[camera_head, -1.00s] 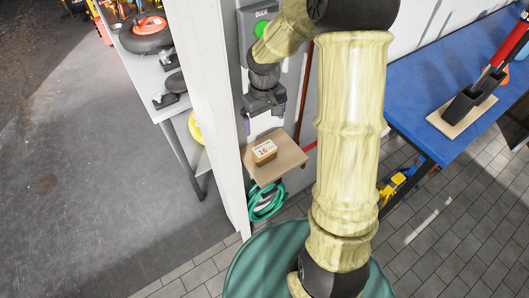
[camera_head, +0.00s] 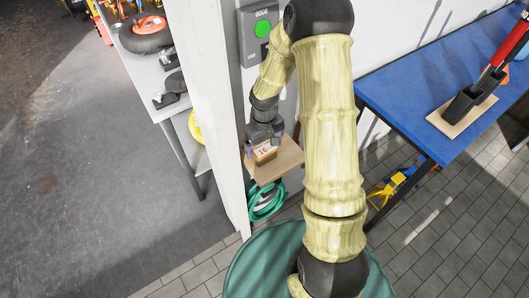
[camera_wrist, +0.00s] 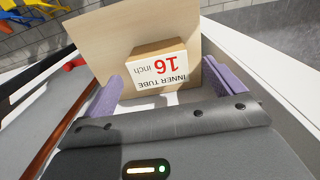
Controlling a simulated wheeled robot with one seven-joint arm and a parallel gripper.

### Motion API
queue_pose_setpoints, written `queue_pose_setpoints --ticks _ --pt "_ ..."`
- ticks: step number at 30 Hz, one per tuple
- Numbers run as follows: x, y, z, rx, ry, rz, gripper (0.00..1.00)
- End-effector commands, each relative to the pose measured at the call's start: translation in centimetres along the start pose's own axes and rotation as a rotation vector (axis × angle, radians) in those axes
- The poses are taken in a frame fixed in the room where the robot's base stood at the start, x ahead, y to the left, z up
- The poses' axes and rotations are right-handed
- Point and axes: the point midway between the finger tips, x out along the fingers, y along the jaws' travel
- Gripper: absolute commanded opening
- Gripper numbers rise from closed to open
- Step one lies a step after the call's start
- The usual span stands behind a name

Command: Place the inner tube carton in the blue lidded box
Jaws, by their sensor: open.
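The inner tube carton (camera_wrist: 157,68) is a small tan box with a white label reading "INNER TUBE 16 inch". It sits on a small wooden shelf (camera_wrist: 105,32). In the head view the carton (camera_head: 265,153) shows just below my gripper (camera_head: 263,143), partly covered by it. In the wrist view my gripper (camera_wrist: 172,92) is open, with its two purple fingers on either side of the carton's near end. I cannot tell whether the fingers touch it. I do not see a blue lidded box in these views.
A white wall post (camera_head: 215,110) stands close on the left of the shelf (camera_head: 288,160). A green hose (camera_head: 266,203) hangs below it. A blue workbench (camera_head: 430,80) with a black holder (camera_head: 463,105) is at the right.

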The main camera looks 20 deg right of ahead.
Motion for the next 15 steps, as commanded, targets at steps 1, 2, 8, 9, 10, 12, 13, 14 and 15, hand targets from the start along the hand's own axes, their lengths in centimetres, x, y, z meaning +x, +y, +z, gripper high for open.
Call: queue_pose_setpoints --ticks 1,2,8,9,10,12,13,14,15 --pt "0.0 0.0 0.0 0.0 0.0 0.0 0.94" --pt "0.0 0.0 0.0 0.0 0.0 0.0 0.94" --pt "1.8 0.1 0.2 -0.002 -0.005 -0.002 0.94" --pt "2.3 0.1 0.3 0.0 -0.005 -0.002 0.94" --pt "2.8 0.1 0.3 0.0 -0.005 -0.002 0.94" --pt "3.8 0.1 0.3 -0.003 -0.004 -0.002 0.94" --pt "4.2 0.1 0.3 -0.002 -0.004 -0.002 0.94" --pt "4.6 0.1 0.3 -0.001 -0.004 -0.002 0.94" --pt "4.9 0.1 0.3 0.0 -0.002 -0.001 0.94"
